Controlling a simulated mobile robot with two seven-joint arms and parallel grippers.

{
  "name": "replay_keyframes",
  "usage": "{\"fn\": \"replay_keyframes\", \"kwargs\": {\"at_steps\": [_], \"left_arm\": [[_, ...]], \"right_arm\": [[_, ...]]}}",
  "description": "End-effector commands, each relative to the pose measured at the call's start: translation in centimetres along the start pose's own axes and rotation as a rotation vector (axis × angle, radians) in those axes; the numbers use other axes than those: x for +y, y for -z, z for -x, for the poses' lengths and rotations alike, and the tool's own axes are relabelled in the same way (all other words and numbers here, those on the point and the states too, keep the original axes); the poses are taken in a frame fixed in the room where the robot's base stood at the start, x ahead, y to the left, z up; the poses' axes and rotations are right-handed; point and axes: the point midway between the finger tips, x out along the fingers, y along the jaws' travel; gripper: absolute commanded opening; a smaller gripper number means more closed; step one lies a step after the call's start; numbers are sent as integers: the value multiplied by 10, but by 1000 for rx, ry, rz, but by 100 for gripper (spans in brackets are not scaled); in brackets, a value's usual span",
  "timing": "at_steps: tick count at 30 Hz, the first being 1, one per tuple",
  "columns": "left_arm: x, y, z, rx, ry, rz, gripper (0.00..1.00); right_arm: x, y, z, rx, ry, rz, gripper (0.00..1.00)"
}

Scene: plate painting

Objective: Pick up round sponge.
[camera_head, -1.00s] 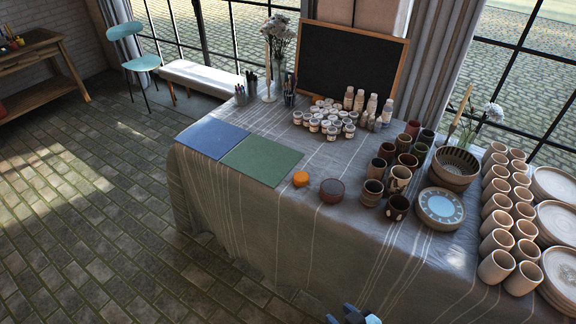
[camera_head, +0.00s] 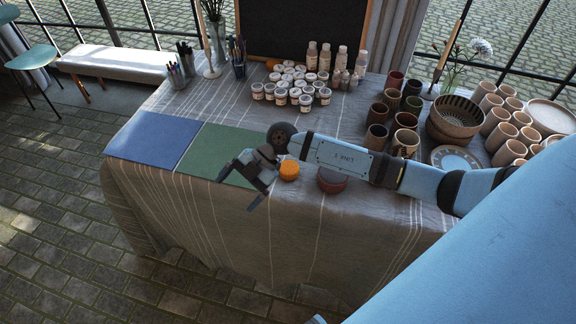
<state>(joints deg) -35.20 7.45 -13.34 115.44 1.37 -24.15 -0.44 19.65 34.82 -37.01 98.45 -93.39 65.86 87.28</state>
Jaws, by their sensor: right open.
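The round orange sponge (camera_head: 289,170) sits on the cloth-covered table (camera_head: 300,225) near its front edge, just right of the green mat (camera_head: 208,152). My right arm reaches in from the right and passes just behind the sponge. My right gripper (camera_head: 239,188) is open and empty, to the left of the sponge and apart from it, over the green mat's front right corner. My left gripper is not in view.
A dark red bowl (camera_head: 331,181) stands right of the sponge, partly behind my forearm. A blue mat (camera_head: 152,138) lies at the left. Several paint jars (camera_head: 281,96), cups (camera_head: 376,136) and a patterned bowl (camera_head: 456,118) stand farther back.

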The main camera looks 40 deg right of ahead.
Motion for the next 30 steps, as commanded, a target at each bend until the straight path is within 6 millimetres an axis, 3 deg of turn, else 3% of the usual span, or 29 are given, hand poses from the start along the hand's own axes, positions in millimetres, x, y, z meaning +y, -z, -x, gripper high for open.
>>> {"fn": "replay_keyframes", "kwargs": {"at_steps": [1,3,6,9,12,15,24,30], "left_arm": [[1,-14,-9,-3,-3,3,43],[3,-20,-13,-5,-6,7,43],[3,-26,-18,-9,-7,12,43],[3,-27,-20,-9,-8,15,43],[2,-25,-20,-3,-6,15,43],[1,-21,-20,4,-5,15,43],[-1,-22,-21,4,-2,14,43],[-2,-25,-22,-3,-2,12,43]], "right_arm": [[2,-38,18,-160,91,-27,97],[4,-74,50,-369,184,-99,97],[8,-111,96,-627,247,-209,97],[12,-131,132,-801,262,-293,97],[12,-140,150,-888,263,-341,97],[8,-150,147,-910,264,-356,97],[-12,-190,114,-906,263,-353,97],[-18,-202,104,-905,261,-351,97]]}}
